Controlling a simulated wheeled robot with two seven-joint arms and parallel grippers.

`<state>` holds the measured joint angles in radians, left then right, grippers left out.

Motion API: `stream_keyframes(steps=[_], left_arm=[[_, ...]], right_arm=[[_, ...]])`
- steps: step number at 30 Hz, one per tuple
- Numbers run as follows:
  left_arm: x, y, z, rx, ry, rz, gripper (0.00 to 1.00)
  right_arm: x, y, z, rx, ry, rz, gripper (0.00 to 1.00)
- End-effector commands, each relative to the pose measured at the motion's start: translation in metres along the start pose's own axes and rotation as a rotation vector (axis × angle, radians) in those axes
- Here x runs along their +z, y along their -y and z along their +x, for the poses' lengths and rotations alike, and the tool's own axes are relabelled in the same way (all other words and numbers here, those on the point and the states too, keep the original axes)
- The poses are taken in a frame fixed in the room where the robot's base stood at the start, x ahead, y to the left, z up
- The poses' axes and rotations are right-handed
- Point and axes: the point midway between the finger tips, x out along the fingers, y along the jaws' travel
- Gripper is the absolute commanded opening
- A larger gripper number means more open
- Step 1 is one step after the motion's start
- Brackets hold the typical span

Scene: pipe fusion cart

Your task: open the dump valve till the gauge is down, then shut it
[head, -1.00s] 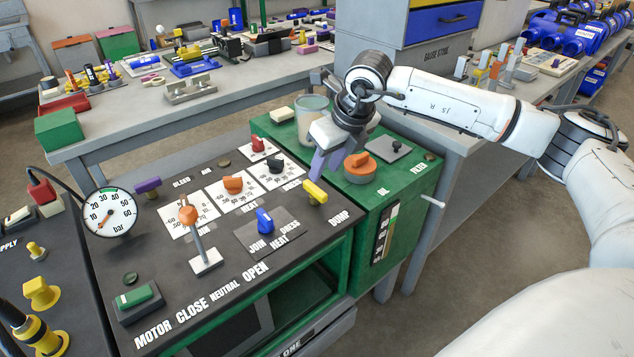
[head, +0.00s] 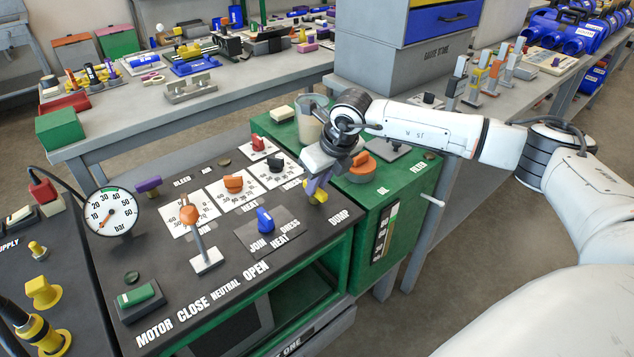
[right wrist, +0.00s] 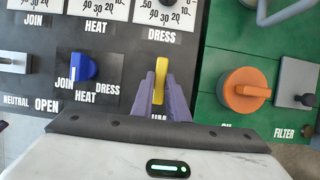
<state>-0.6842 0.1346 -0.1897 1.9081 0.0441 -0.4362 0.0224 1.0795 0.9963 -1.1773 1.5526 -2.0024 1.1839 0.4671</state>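The yellow dump valve handle (head: 318,197) stands at the right edge of the dark panel, by the DUMP label. My right gripper (head: 316,186) is at it from above. In the right wrist view the handle (right wrist: 160,78) lies between the two purple fingers (right wrist: 162,95), one on each side with very little gap. I cannot tell whether they press on it. The round white bar gauge (head: 110,212) stands at the panel's left; its orange needle points down-left, near the low end below 10. My left gripper is not in view.
A blue selector knob (head: 265,220) and an upright orange-knobbed lever (head: 190,215) are left of the handle. On the green cabinet to the right are an orange oil cap (head: 361,165) and a clear cup (head: 311,118).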

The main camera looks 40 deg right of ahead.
Motion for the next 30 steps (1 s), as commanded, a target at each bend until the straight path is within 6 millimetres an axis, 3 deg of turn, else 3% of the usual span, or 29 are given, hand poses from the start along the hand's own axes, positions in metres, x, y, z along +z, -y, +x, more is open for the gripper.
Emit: stream_keyframes(steps=[18,19,22,30], left_arm=[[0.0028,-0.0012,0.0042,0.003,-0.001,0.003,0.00],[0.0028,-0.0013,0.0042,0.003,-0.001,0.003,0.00],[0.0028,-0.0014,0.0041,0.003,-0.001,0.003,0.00],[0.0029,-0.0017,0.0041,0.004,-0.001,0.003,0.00]], right_arm=[[0.0006,0.0012,-0.0007,0.034,0.001,-0.084,0.00],[0.0006,0.0012,-0.0007,0.034,0.001,-0.083,0.17],[0.0007,0.0011,-0.0007,0.034,0.001,-0.083,0.33],[0.0005,0.0010,-0.0009,0.034,0.001,-0.083,0.33]])
